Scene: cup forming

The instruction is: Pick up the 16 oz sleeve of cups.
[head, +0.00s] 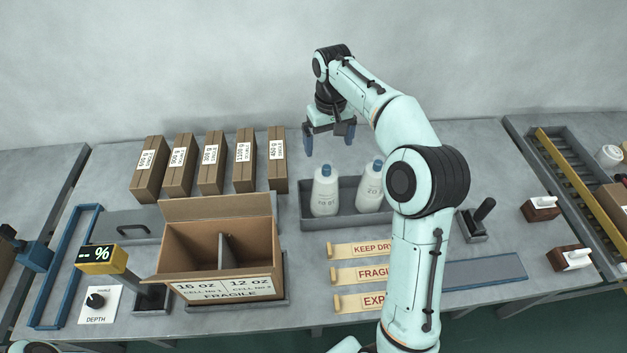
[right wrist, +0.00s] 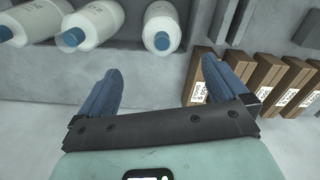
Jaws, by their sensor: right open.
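Several narrow brown cartons (head: 210,165) stand upright in a row at the back left of the bench, each with a white label. The label print is too small to read surely, so I cannot tell which is the 16 oz sleeve. My right gripper (head: 330,143) is open and empty, raised at the back, right of the rightmost carton (head: 277,165). In the right wrist view, the gripper (right wrist: 176,66) has its fingers apart, and the right finger overlaps the nearest carton (right wrist: 197,88) in the picture; contact cannot be told. My left gripper is not in view.
An open box (head: 190,250) marked 16 oz and 12 oz, with a divider, stands in front of the cartons. White bottles (head: 325,193) sit in a grey tray (head: 345,222) below my right gripper. Label strips (head: 362,275) lie beside my right arm.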

